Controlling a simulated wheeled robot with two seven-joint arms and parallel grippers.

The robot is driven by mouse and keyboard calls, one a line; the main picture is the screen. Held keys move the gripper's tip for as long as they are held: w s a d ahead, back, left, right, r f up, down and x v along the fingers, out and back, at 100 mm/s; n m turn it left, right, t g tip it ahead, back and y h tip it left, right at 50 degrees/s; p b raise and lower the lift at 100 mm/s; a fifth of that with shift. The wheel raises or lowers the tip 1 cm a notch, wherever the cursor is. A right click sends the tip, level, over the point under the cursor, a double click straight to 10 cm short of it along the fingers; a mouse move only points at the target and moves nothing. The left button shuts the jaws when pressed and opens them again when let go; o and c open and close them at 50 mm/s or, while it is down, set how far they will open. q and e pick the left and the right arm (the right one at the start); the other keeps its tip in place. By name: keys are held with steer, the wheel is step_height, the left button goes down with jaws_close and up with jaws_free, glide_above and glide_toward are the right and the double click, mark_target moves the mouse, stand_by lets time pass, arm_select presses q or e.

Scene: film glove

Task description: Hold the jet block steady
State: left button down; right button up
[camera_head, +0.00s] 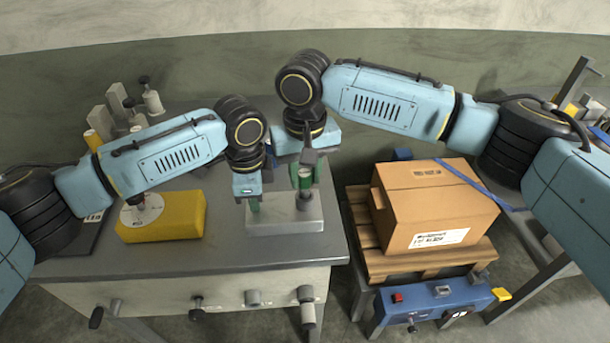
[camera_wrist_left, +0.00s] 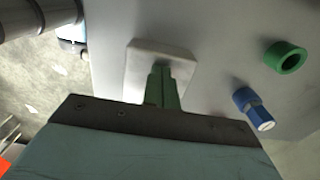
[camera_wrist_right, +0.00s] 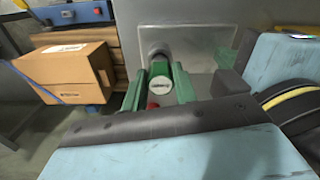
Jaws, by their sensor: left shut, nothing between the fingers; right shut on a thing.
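The jet block appears to be the pale grey rectangular block (camera_head: 285,222) on the workbench, with a dark upright part on its right side. My left gripper (camera_head: 253,206) is shut and empty at the block's left part; its green fingers (camera_wrist_left: 162,86) are together over a pale block in the left wrist view, and I cannot tell if they touch it. My right gripper (camera_head: 304,180) is above the block's right side. In the right wrist view its green fingers (camera_wrist_right: 157,88) are shut on a round-ended part (camera_wrist_right: 160,84) with a pale face. The fingers hide its sides.
A yellow box (camera_head: 175,220) lies left on the bench (camera_head: 230,260). A cardboard box (camera_head: 430,205) sits on a wooden pallet (camera_head: 375,262) to the right. A green ring (camera_wrist_left: 285,57) and a blue-and-white fitting (camera_wrist_left: 253,108) lie near my left gripper.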

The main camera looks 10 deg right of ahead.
mark_target(305, 174)
arm_select(q)
steer(key=shift+s+f, duration=0.2)
steer(key=shift+f, duration=0.15)
arm_select(e)
steer(key=shift+r, duration=1.65)
steer(key=shift+r, duration=0.1)
steer(key=shift+r, duration=1.4)
arm_select(q)
steer(key=shift+w+r, duration=0.15)
steer(key=shift+r, duration=0.75)
arm_select(e)
steer(key=shift+w, duration=0.1)
arm_select(q)
steer(key=shift+r, duration=1.8)
steer(key=shift+r, duration=1.5)
